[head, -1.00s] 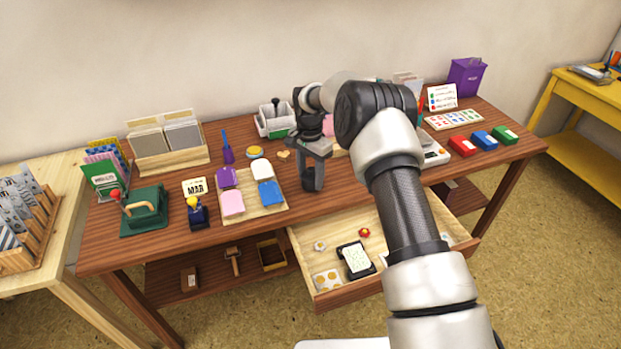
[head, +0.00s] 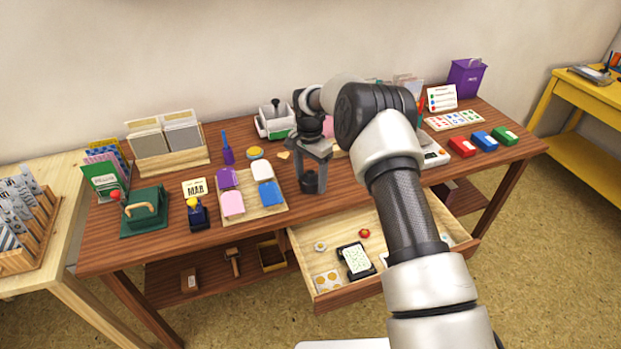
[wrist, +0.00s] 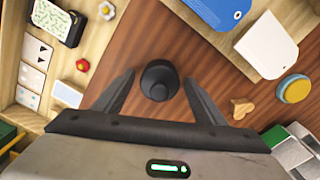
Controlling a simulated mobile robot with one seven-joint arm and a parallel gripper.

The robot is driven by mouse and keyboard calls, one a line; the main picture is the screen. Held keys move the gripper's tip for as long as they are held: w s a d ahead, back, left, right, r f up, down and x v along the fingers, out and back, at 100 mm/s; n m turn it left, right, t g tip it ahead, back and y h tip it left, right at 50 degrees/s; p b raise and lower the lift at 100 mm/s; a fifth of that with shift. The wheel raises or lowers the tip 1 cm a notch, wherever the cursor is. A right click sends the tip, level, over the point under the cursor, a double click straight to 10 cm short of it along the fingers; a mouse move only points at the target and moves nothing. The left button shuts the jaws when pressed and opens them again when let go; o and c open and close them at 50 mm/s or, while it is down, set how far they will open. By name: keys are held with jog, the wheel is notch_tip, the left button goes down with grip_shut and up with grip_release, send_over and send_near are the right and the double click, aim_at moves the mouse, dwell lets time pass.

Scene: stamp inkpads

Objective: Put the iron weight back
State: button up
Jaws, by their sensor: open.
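The iron weight (head: 309,183) is a small, dark, round piece with a knob. It stands on the brown table top, right of the pad tray and behind the open drawer. In the wrist view the weight (wrist: 158,80) lies between the two fingers. My gripper (head: 314,187) is open over it, with one finger on each side. In the wrist view a gap shows between each finger of my gripper (wrist: 159,79) and the weight. I cannot tell how far the fingertips are above the table.
The drawer (head: 304,268) stands open at the front, holding a dark-framed pad (head: 356,260) and small flowers. The pad tray (head: 239,212) is on the left. A round yellow-topped tin (wrist: 294,88) and a small wooden piece (wrist: 242,108) lie near the gripper.

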notch_tip(320, 180, up, 12)
jog(key=shift+r+p, duration=0.1)
jog(key=shift+p, duration=0.45)
notch_tip(320, 180, up, 6)
jog(key=f+n, duration=0.1)
send_over(310, 172)
jog(key=s+d, duration=0.1)
jog(key=s+d+r+n+t, duration=0.2)
jog(key=s+d+r, duration=0.1)
jog(key=s+r, duration=0.55)
jog(key=s+d+r+n+t, duration=0.15)
jog(key=s+d+r, duration=0.25)
jog(key=s+r, duration=0.45)
jog(key=s+d+n+t, duration=0.1)
jog(key=s+d+n, duration=0.1)
jog(key=s, duration=0.8)
jog(key=s+d+f+n+t, duration=0.1)
jog(key=s+d+n, duration=0.1)
jog(key=s, duration=0.9)
jog(key=shift+s+d+f, duration=0.15)
jog(key=shift+s+d, duration=0.05)
jog(key=shift+s, duration=0.05)
